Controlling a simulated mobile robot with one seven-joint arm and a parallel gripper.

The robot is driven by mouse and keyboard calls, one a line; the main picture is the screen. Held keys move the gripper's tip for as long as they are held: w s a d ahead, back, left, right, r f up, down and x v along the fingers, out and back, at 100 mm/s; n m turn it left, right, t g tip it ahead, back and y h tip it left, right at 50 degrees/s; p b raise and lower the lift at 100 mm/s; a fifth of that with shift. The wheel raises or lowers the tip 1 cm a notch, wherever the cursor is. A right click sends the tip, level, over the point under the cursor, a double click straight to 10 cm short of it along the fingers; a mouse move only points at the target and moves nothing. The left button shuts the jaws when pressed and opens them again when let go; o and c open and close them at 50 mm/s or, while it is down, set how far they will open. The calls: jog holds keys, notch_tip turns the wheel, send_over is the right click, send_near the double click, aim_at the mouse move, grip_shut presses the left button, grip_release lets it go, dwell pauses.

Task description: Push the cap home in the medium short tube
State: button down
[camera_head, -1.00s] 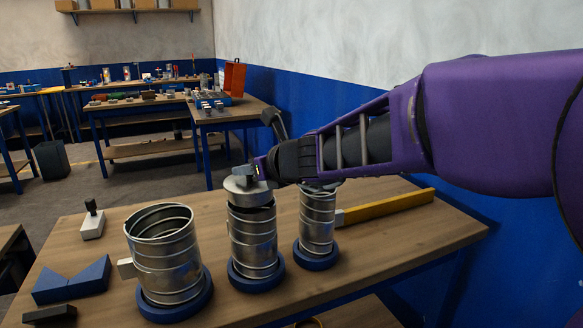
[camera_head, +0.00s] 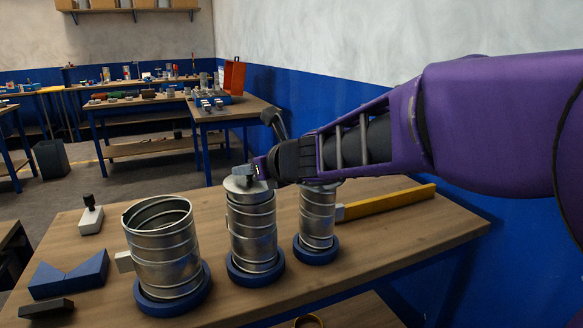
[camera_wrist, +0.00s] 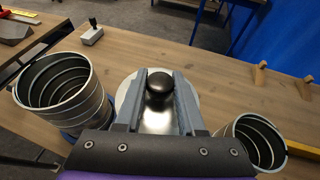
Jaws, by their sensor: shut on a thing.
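The medium short tube (camera_head: 252,235) is a ribbed metal duct standing upright in a blue ring base (camera_head: 255,274), in the middle of the row. The cap (camera_head: 241,186) is a pale metal disc sitting at the tube's mouth, looking about level. In the wrist view the cap (camera_wrist: 157,120) shows its dark round knob (camera_wrist: 160,86) between my two fingers. My gripper (camera_head: 247,174) is shut on the cap's knob from above. In the wrist view my gripper (camera_wrist: 159,92) hides part of the cap's rim, so the seat all round cannot be seen.
A wider tube (camera_head: 163,250) stands close at left and a narrower tube (camera_head: 317,218) close at right, both open. A yellow bar (camera_head: 390,203) lies behind at right. A blue V-block (camera_head: 70,278) and a small white block with dark handle (camera_head: 91,220) lie at left.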

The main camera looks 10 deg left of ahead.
aim_at(250, 181)
jog(key=shift+f+b, duration=1.15)
jog(key=shift+f, duration=0.15)
jog(key=shift+c, duration=2.2)
grip_release()
jog(key=shift+r, duration=0.1)
